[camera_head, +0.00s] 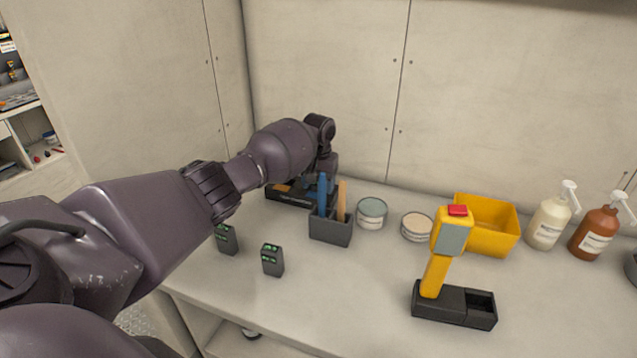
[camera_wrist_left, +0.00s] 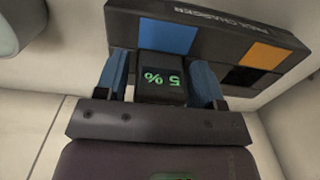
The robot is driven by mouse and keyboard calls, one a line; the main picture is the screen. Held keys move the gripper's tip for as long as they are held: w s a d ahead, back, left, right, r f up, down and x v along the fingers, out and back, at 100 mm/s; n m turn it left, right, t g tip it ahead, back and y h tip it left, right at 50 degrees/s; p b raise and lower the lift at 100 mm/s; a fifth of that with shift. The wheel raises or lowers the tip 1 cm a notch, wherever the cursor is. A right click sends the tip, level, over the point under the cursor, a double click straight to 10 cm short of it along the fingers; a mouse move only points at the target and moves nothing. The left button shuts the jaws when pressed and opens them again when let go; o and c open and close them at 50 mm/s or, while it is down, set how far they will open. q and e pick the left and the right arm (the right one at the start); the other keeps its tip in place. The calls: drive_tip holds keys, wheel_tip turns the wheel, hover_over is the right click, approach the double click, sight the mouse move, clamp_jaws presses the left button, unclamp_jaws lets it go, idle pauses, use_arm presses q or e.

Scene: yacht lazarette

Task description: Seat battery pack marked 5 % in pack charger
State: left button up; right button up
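The battery pack marked 5 % (camera_wrist_left: 162,88), a black block with green lettering, is between the blue fingers of my left gripper (camera_wrist_left: 162,80). Both fingers lie against its sides. The pack is at the black pack charger (camera_wrist_left: 215,45), just in front of its blue square; I cannot tell how deep it sits in the bay. The charger's other bay, beside the orange square (camera_wrist_left: 264,55), looks empty. In the head view the charger (camera_head: 285,196) stands at the back left of the bench, partly covered by my left arm; the held pack is hidden there. My right gripper is not in view.
Two other dark packs with green marks (camera_head: 227,240) (camera_head: 272,261) stand near the front left edge. A dark holder (camera_head: 331,230) with blue and orange handles is right of the charger. Tins, a yellow bin (camera_head: 493,237), pump bottles and a yellow tool (camera_head: 437,270) stand farther right.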

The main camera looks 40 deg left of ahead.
use_arm(q)
drive_tip(key=shift+o, duration=0.8)
wheel_tip(320, 180, up, 9)
drive_tip(key=shift+r+p, duration=0.1)
drive_tip(key=shift+p, duration=0.7)
drive_tip(key=shift+r, duration=0.8)
